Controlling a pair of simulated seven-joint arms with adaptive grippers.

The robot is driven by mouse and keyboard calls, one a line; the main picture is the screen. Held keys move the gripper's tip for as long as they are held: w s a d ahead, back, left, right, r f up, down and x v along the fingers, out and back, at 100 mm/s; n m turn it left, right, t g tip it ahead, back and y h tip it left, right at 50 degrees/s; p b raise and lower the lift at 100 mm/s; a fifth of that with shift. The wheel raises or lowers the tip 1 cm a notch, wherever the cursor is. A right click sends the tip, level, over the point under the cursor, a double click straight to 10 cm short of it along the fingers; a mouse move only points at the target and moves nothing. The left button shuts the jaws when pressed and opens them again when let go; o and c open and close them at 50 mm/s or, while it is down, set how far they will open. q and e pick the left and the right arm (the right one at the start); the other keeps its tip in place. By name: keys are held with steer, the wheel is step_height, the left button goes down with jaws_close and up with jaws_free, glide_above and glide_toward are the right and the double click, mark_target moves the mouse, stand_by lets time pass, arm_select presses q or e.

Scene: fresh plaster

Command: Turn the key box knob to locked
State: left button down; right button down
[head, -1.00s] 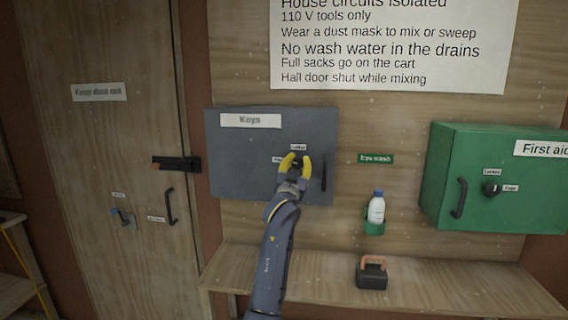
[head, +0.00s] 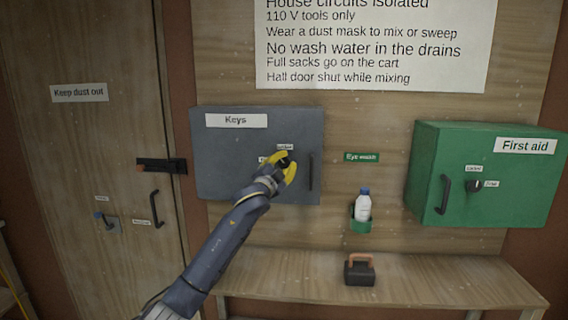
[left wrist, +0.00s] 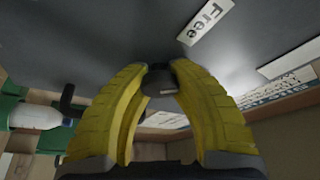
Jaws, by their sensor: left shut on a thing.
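The grey key box (head: 222,172), labelled Keys, is mounted on the wall in the middle left of the head view, with a dark upright handle (head: 310,172) at its right. My left gripper (head: 285,165) is at the box front with its yellow fingers around the dark knob (head: 283,162). A label above the knob is too small to read surely. My right gripper is not in view.
A green first aid box (head: 520,200) with its own knob (head: 473,186) hangs at the right. An eye wash bottle (head: 363,204) sits in a green holder. A black item with an orange handle (head: 360,272) stands on the wooden bench (head: 430,284).

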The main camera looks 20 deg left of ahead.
arm_select(q)
steer(key=m, duration=0.2)
steer(key=m+h, duration=0.1)
steer(key=shift+d+r+m+g, duration=0.1)
steer(key=shift+r+m+g, duration=0.2)
steer(key=shift+g, duration=0.1)
steer(key=shift+d+f+m+g, duration=0.2)
steer(key=shift+m+g, duration=0.1)
steer(key=shift+m, duration=0.2)
stand_by(0.4)
steer(key=c, duration=1.3)
jaws_free()
steer(key=shift+d, duration=0.1)
steer(key=o, duration=0.4)
steer(key=shift+c, duration=0.2)
steer(key=shift+s+a+f, duration=0.1)
steer(key=shift+s+a, duration=0.2)
steer(key=s+a+f, duration=0.1)
steer(key=s, duration=1)
steer(key=shift+s+f, duration=0.15)
steer(key=shift+s, duration=0.05)
